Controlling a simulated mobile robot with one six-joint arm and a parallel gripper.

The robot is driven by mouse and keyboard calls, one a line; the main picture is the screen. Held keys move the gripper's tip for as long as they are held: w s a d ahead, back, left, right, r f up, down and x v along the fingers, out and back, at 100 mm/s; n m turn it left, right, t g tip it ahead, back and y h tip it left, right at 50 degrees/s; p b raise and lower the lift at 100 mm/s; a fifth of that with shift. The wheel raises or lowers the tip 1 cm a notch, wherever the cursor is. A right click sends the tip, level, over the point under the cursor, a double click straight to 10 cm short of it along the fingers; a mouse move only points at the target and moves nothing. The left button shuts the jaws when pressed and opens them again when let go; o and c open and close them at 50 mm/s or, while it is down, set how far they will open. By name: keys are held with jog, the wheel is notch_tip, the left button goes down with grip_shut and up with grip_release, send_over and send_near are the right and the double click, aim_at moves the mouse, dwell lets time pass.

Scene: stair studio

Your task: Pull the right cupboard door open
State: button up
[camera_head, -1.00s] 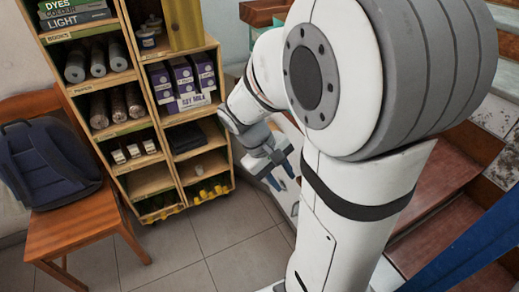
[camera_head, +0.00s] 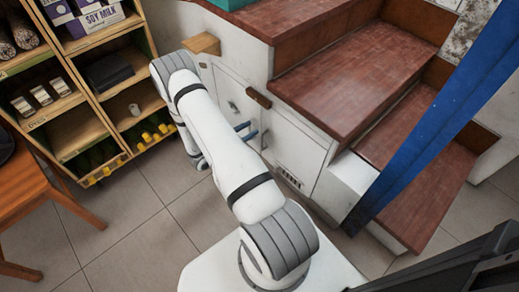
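The white cupboard is built in under the red-brown stairs. Its right door (camera_head: 293,147) is a pale front panel that looks closed. A small grey handle (camera_head: 233,106) shows on the panel to the left of it.
A wooden shelf unit (camera_head: 113,103) with cartons and tins stands at the left. A wooden chair (camera_head: 30,200) is at the far left. A blue slanted post (camera_head: 425,125) crosses the stairs at the right. Grey tiled floor (camera_head: 130,225) is free before the shelves.

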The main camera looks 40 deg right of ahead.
notch_tip(320, 180, down, 14)
jog(key=n+t+b, duration=0.3)
jog(key=n+t, duration=0.1)
jog(key=b+x, duration=0.2)
jog(key=x, duration=0.5)
jog(key=shift+f+n+t, duration=0.25)
jog(key=shift+n+t, duration=0.05)
jog(key=shift+s, duration=0.1)
grip_shut()
